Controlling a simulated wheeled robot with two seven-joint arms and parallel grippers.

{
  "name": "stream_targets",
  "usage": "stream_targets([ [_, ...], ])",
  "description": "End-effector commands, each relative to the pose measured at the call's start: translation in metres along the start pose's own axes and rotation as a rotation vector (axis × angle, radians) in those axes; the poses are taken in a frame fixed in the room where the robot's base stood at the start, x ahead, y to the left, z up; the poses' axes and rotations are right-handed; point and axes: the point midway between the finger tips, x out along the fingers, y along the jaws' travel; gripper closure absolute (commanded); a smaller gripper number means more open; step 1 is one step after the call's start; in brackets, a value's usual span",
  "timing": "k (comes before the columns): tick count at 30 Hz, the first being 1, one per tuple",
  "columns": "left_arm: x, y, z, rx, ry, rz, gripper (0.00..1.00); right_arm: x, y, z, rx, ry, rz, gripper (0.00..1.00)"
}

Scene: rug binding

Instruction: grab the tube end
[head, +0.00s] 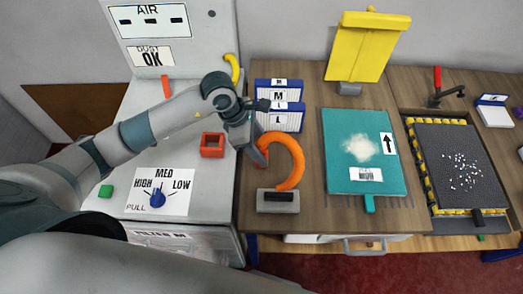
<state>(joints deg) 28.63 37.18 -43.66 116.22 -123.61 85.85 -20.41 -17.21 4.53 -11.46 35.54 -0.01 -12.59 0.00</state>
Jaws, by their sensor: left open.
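A thick orange tube (296,165) curves in an arch on the wooden table. Its lower end meets a grey block with a dark slot (278,207). Its upper end is by my left gripper (262,153), which is open and points down just left of it. A small red part shows beside the fingers; whether it belongs to the tube end I cannot tell. Whether the fingers touch the tube I cannot tell, as the gripper partly hides that end. My right gripper is not in view.
Left is a grey machine with a dial panel (160,193), a red square socket (212,145) and a yellow tube (233,67). Labelled boxes (287,121) stand behind the gripper. To the right are a teal mat (345,128) and a dark tray with speckles (450,150).

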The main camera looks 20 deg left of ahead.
Motion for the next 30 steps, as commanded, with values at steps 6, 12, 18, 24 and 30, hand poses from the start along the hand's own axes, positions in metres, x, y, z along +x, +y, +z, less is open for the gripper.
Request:
stream_targets([
  [6,0.0073,-0.0001,-0.0006,0.0,0.001,0.0,0.47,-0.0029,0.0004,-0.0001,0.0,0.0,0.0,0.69],
  [12,0.0071,0.0,-0.0006,0.0,0.001,0.001,0.47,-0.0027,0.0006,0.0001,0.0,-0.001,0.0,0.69],
  [18,0.0069,0.0001,-0.0006,0.0,0.001,0.001,0.54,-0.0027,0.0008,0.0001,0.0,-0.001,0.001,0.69],
  [24,0.0068,0.0001,-0.0006,0.0,0.001,0.001,0.94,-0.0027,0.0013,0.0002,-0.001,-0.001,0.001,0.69],
  [30,0.0065,0.0003,-0.0004,0.0,0.0,0.001,0.94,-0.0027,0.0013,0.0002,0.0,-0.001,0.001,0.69],
])
